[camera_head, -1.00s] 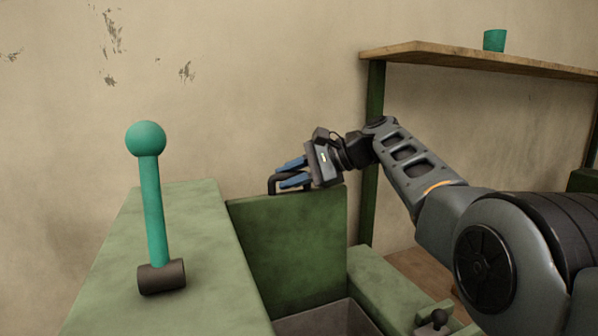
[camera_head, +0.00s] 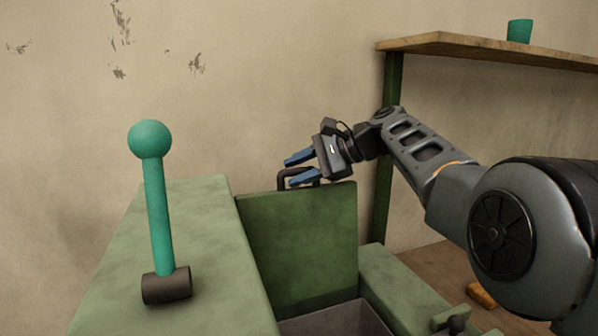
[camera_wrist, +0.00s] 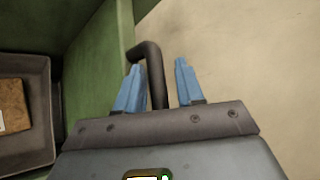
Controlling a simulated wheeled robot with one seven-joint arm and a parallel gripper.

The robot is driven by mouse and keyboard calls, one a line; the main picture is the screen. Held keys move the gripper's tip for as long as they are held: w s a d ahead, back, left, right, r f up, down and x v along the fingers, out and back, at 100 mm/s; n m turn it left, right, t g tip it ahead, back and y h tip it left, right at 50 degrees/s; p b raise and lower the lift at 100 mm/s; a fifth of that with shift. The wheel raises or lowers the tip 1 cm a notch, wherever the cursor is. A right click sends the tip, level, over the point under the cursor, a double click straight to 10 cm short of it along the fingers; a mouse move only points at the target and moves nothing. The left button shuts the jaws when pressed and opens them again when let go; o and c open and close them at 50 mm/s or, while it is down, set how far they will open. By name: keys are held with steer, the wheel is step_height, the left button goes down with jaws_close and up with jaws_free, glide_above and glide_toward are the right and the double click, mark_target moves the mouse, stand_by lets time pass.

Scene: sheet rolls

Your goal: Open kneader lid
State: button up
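The kneader lid (camera_head: 300,240) is a green panel standing upright, raised off the grey basin (camera_head: 338,320) in front of it. Its dark bar handle (camera_head: 283,180) is at the lid's top edge. My gripper (camera_head: 289,171) is at this handle with its blue fingers apart. In the wrist view the handle (camera_wrist: 155,75) passes between the open fingers (camera_wrist: 158,68), closer to the left one, and neither finger visibly clamps it. The lid (camera_wrist: 100,50) and the open basin (camera_wrist: 52,110) show at the left there.
A teal ball-topped lever (camera_head: 157,210) stands on the green housing (camera_head: 215,260) at left. A brown block (camera_wrist: 12,105) lies in the basin. A wooden shelf (camera_head: 480,48) with a teal cup (camera_head: 519,31) is at upper right. The wall is close behind the lid.

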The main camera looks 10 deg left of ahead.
steer(key=shift+s+f, duration=0.1)
steer(key=shift+f, duration=0.15)
steer(key=shift+d, duration=0.15)
steer(key=shift+d+r, duration=0.15)
steer(key=shift+d, duration=0.1)
steer(key=b+v, duration=0.1)
steer(key=v, duration=0.6)
steer(key=shift+r, duration=0.2)
